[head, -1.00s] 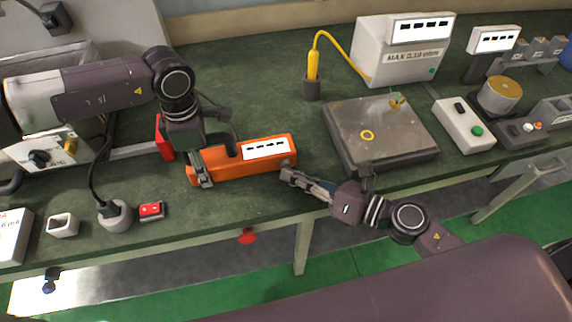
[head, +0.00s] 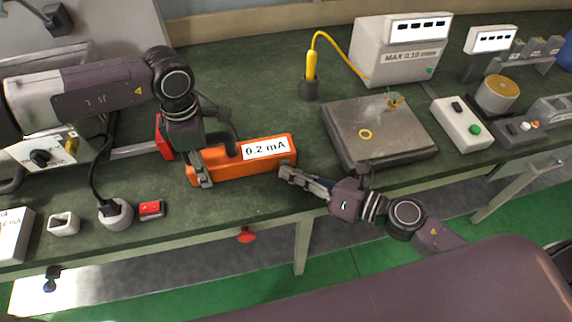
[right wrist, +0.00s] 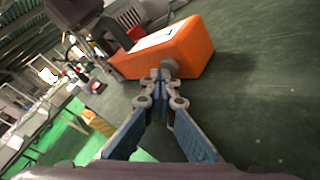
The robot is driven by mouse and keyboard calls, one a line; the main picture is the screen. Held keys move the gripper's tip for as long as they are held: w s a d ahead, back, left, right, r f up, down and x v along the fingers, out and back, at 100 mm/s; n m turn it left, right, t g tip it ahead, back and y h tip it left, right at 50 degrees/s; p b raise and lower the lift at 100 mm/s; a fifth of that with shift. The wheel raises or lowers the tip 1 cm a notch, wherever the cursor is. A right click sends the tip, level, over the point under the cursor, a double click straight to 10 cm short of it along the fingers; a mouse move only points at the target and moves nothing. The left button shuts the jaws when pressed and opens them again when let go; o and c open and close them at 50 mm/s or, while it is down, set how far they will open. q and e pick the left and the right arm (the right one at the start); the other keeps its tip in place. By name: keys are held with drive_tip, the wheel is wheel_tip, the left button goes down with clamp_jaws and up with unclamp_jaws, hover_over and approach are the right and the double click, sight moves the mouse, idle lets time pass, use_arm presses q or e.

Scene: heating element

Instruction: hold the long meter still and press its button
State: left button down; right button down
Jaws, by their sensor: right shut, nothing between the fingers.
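The long meter (head: 225,172) is orange and lies on the green bench, its white display reading "0.2 mA". My left gripper (head: 203,165) straddles its left part from above, with one finger against the front face; the far finger is hidden. My right gripper (head: 285,172) is shut and empty, its fingertips at the meter's right end. In the right wrist view, the shut fingertips (right wrist: 160,76) meet a small grey round button (right wrist: 170,68) on the meter's orange end (right wrist: 195,55); whether it is pushed in, I cannot tell.
A grey metal plate (head: 380,143) lies right of the meter, near my right gripper. A yellow probe (head: 312,68) stands in a dark holder behind. A small red device (head: 151,209) and a round plug socket (head: 116,215) are at the front left. Bench is clear before the meter.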

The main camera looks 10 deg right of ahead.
sight(297, 202)
drive_tip(key=shift+w+d+r, duration=0.2)
drive_tip(key=shift+w+r, duration=0.1)
use_arm(q)
drive_tip(key=shift+w+a+f, duration=0.1)
drive_tip(key=shift+w+f, duration=0.1)
drive_tip(key=shift+w, duration=0.15)
use_arm(e)
drive_tip(key=shift+s+a+f, duration=0.15)
drive_tip(key=shift+s+f, duration=0.1)
drive_tip(key=shift+s, duration=0.05)
use_arm(q)
drive_tip(key=shift+s, duration=0.1)
use_arm(e)
drive_tip(key=shift+s, duration=0.25)
drive_tip(key=shift+s+f, duration=0.1)
drive_tip(key=shift+s, duration=2.45)
use_arm(q)
drive_tip(key=c, duration=0.9)
unclamp_jaws()
drive_tip(key=shift+c, duration=0.2)
drive_tip(key=shift+r, duration=0.1)
